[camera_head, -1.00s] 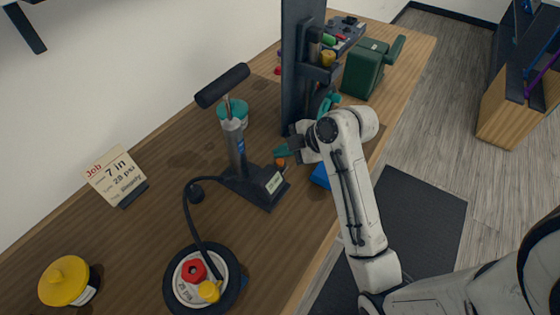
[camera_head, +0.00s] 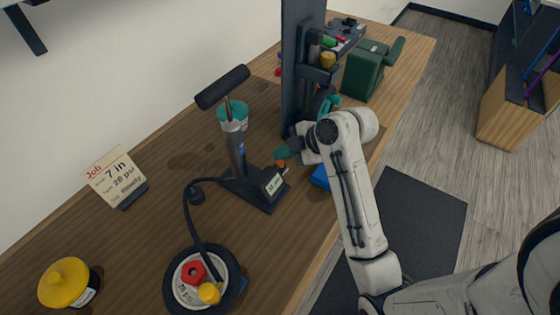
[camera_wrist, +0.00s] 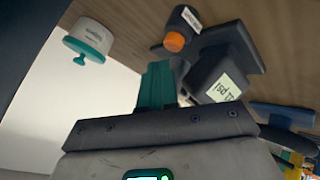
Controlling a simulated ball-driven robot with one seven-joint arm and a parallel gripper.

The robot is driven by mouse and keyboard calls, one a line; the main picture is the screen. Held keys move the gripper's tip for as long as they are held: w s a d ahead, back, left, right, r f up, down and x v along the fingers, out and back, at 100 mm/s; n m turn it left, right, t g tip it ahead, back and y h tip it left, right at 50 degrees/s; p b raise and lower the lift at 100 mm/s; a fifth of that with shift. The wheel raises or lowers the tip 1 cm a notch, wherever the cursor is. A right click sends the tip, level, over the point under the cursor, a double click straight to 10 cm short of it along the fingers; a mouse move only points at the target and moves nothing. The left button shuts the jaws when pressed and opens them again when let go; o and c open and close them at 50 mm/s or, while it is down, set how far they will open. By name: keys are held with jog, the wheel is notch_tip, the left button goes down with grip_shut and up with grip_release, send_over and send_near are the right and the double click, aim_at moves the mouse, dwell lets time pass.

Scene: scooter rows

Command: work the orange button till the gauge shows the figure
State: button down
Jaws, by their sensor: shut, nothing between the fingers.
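The orange button (camera_head: 281,163) is on a small dark unit beside the pump base. In the wrist view, the button (camera_wrist: 174,42) is round and faces my fingers. My gripper (camera_head: 284,154) has teal fingers, shut and empty, with their tips close to the button; I cannot tell whether they touch it. In the wrist view, the fingers (camera_wrist: 158,66) point up toward the button. The gauge (camera_head: 273,184) is a small pale display on the pump base. It shows upside down in the wrist view (camera_wrist: 223,88), with "psi" legible but the figure unclear. A job card (camera_head: 116,178) reads 7 in and 28 psi.
The floor pump (camera_head: 236,145) stands left of my gripper, its hose running to a small wheel (camera_head: 238,284). A dark upright post (camera_head: 296,70) rises behind my gripper. A blue object (camera_head: 320,176) lies near the bench edge. A yellow-lidded tub (camera_head: 65,281) stands front left.

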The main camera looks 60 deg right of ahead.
aim_at(283, 164)
jog(key=shift+f, duration=0.15)
dwell(0.7)
jog(key=shift+f, duration=0.25)
jog(key=shift+f+b, duration=0.4)
jog(key=shift+f, duration=0.05)
dwell(0.7)
dwell(1.4)
jog(key=shift+r+p, duration=0.85)
jog(key=shift+r, duration=0.05)
notch_tip(283, 164, up, 5)
jog(key=p, duration=0.4)
jog(key=shift+p, duration=0.35)
